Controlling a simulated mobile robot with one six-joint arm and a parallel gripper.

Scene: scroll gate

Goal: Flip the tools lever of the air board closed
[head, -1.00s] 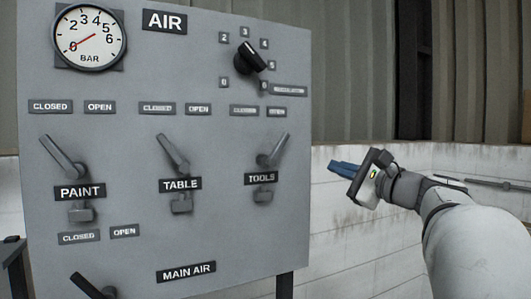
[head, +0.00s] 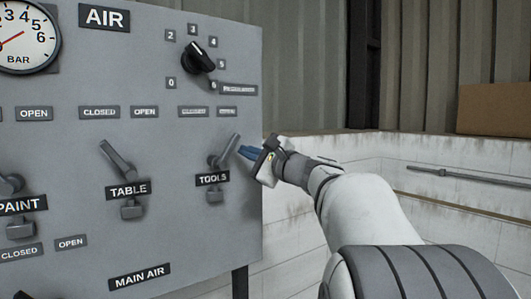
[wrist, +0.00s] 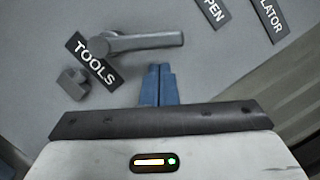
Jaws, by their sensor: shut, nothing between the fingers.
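The grey air board (head: 160,215) fills the left of the head view. Its tools lever (head: 228,150) leans up and to the right, toward the OPEN label (head: 227,112), above the TOOLS plate (head: 212,179). In the wrist view the tools lever (wrist: 145,42) lies across the top, beside the TOOLS plate (wrist: 93,60). My gripper (head: 243,152) is just right of the lever, near the board's right edge. Its blue fingers (wrist: 158,84) are shut and empty, with their tips below the lever's free part in the wrist view. I cannot tell whether they touch it.
The table lever (head: 117,158) leans up and left, and the paint lever (head: 10,185) is at the left edge. A black regulator knob (head: 198,58) sits above the tools lever. The space right of the board is open before a white wall (head: 300,225).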

